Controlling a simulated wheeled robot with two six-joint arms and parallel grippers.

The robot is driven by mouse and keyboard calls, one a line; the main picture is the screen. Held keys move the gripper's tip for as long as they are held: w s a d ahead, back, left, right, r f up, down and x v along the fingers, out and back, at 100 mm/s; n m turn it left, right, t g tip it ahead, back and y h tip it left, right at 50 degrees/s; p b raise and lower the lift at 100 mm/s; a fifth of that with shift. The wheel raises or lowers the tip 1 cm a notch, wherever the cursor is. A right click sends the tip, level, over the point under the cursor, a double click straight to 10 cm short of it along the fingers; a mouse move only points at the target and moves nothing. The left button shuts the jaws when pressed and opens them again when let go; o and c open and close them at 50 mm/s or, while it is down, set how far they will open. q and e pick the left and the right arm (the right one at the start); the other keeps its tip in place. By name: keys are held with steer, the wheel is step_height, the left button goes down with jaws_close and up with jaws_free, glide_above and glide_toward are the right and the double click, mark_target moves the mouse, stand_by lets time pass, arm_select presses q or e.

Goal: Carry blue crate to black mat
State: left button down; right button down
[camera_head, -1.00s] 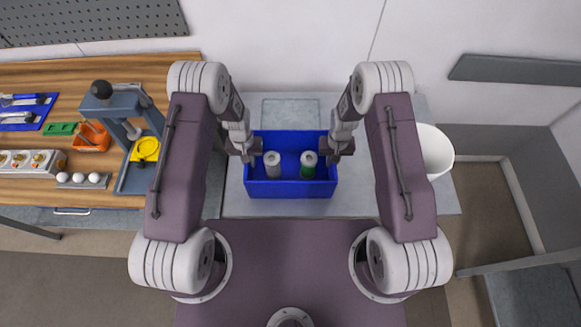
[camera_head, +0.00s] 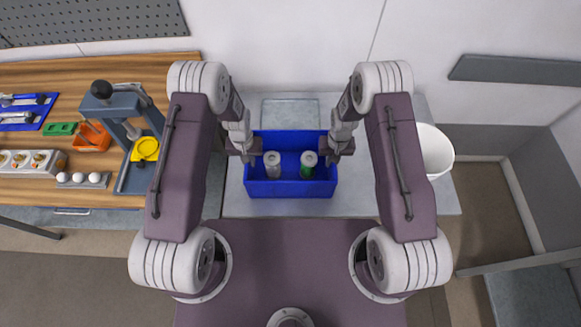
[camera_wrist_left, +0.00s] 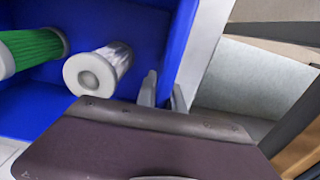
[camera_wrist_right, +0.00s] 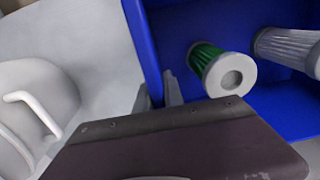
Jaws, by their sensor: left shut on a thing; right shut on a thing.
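The blue crate (camera_head: 290,189) stands on the grey table, close to its front edge. It holds two upright cylindrical cartridges, a white-grey one (camera_head: 272,164) on the left and a green one with a pale cap (camera_head: 308,164) on the right. My left gripper (camera_head: 250,153) is shut on the crate's left wall, and its fingers straddle the blue wall in the left wrist view (camera_wrist_left: 164,92). My right gripper (camera_head: 333,153) is shut on the right wall, likewise in the right wrist view (camera_wrist_right: 160,92). I cannot make out a black mat in any view.
A pale grey plate (camera_head: 290,112) lies behind the crate. A white container (camera_head: 434,150) stands at the table's right. A wooden bench (camera_head: 40,80) on the left carries a press (camera_head: 125,115), an orange bin (camera_head: 93,137) and small parts. The floor to the right has some free room.

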arm_select(q)
steer(key=shift+r, duration=0.1)
arm_select(e)
steer(key=shift+r, duration=0.1)
